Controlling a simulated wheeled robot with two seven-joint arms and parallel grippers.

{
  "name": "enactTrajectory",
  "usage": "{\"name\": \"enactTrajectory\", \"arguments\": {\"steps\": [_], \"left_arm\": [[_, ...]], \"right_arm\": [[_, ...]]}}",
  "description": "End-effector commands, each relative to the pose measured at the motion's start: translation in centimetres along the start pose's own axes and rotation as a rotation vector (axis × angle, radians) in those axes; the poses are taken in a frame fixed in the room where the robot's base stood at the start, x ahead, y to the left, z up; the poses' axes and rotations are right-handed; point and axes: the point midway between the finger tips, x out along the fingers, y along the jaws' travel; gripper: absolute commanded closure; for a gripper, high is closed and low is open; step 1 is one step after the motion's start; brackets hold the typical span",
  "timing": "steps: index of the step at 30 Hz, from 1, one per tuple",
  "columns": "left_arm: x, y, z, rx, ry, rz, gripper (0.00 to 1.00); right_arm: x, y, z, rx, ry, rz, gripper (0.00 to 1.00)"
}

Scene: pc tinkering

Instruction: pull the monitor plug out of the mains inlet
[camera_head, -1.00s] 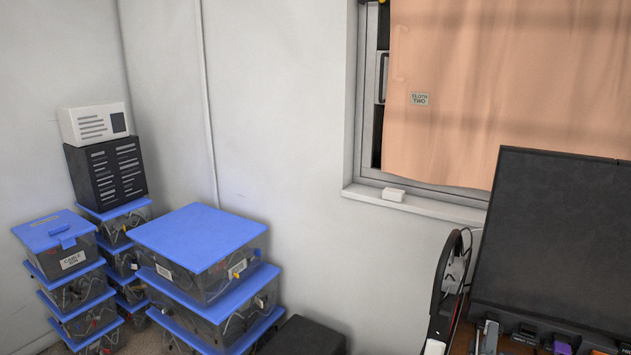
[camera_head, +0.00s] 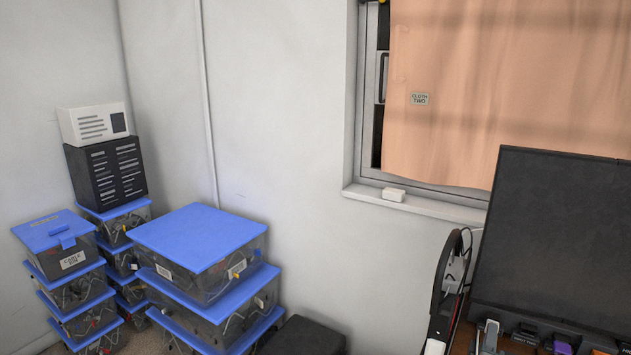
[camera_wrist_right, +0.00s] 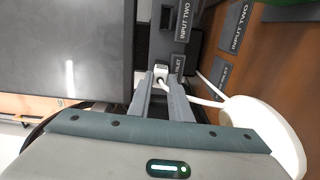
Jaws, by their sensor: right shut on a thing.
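The monitor shows its dark back panel (camera_head: 555,245) at the right of the head view and at the left of the wrist view (camera_wrist_right: 65,50). My right gripper (camera_wrist_right: 161,84) is shut on a small white plug (camera_wrist_right: 161,71). The plug is beside a label ending in "INLET" (camera_wrist_right: 180,68). The fingers cover part of the plug, and I cannot tell how deep it sits in the inlet. A white cord (camera_wrist_right: 205,101) runs near the fingers toward the right. In the head view the right gripper (camera_head: 489,336) shows at the bottom edge. My left gripper is not in view.
"INPUT TWO" labels (camera_wrist_right: 184,20) and dark sockets line the strip beside the monitor. A purple connector (camera_head: 562,348) is at the bottom right. A white rounded thing (camera_wrist_right: 265,125) is close to the gripper's right. Blue-lidded boxes (camera_head: 195,235) stand far left.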

Motion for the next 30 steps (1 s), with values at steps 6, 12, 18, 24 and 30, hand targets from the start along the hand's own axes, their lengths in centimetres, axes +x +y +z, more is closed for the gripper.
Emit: {"name": "enactTrajectory", "arguments": {"steps": [6, 12, 18, 24, 30], "left_arm": [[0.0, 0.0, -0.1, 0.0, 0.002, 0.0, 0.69], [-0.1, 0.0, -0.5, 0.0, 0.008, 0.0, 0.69], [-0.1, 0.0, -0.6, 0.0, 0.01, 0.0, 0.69], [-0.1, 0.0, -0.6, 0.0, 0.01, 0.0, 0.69], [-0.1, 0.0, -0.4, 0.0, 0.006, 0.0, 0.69]], "right_arm": [[-0.1, 0.0, 0.0, 0.0, 0.0, 0.0, 1.0], [-0.6, 0.0, 0.0, 0.0, 0.0, 0.0, 1.0], [-1.0, 0.0, 0.0, -0.001, 0.0, 0.0, 1.0], [-1.2, 0.0, 0.0, -0.001, 0.0, 0.0, 1.0], [-1.2, 0.0, 0.0, -0.001, 0.0, 0.0, 1.0]]}}
